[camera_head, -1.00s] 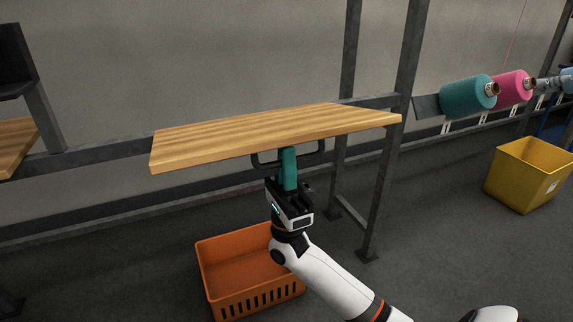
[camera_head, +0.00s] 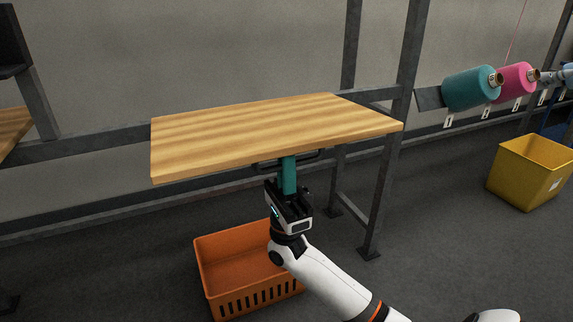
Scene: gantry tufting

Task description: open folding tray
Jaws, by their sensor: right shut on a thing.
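The folding tray (camera_head: 270,128) is a striped wooden board hinged on the grey metal frame. Its top shows broadly and its near edge slopes slightly up to the right. A dark bar handle (camera_head: 312,157) hangs under the near edge, partly hidden by the board. My right gripper (camera_head: 289,178) is below that edge, with its teal fingers upright and shut on the handle. The fingertips are hidden at the board's edge. My left gripper is not in view.
An orange crate (camera_head: 206,262) stands on the floor below, partly behind my right arm. A yellow bin (camera_head: 520,180) stands at the right. Teal (camera_head: 466,90) and pink (camera_head: 514,80) yarn cones sit on a rack at the upper right. A frame post (camera_head: 385,190) stands right of the gripper.

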